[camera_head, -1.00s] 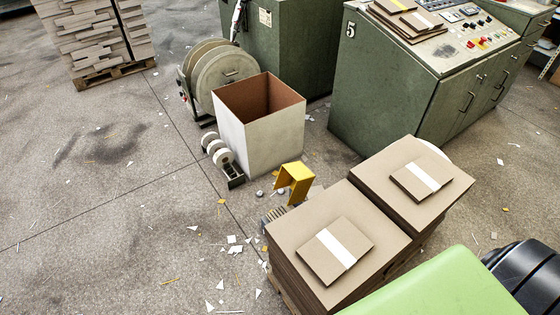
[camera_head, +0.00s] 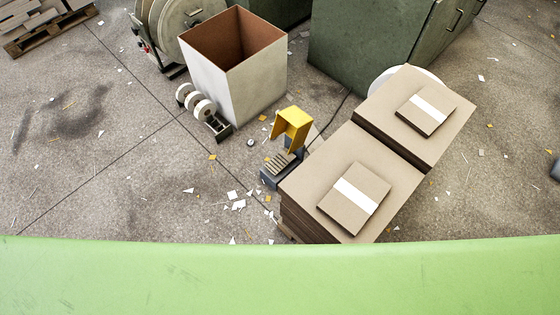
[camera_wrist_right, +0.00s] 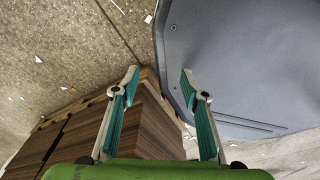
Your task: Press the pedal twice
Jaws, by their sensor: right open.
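The pedal (camera_head: 280,163) is a small grey foot pedal with a ribbed top. It sits on the floor beside the near stack of board in the head view. A yellow guard (camera_head: 292,125) stands over its far end. The ribbed tread shows on the near side, and nothing touches it. My right gripper (camera_wrist_right: 160,80) shows only in the right wrist view. It is open and empty, with its fingers spread apart. The pedal cannot be made out in that view. My left gripper is not in view.
Board stacks (camera_head: 313,182) stand directly right of the pedal, with banded bundles on top. A white open box (camera_head: 230,85) and a rack of white rolls (camera_head: 203,112) stand behind. Green cabinets are at the back. Scrap-strewn floor (camera_head: 130,190) is open on the left.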

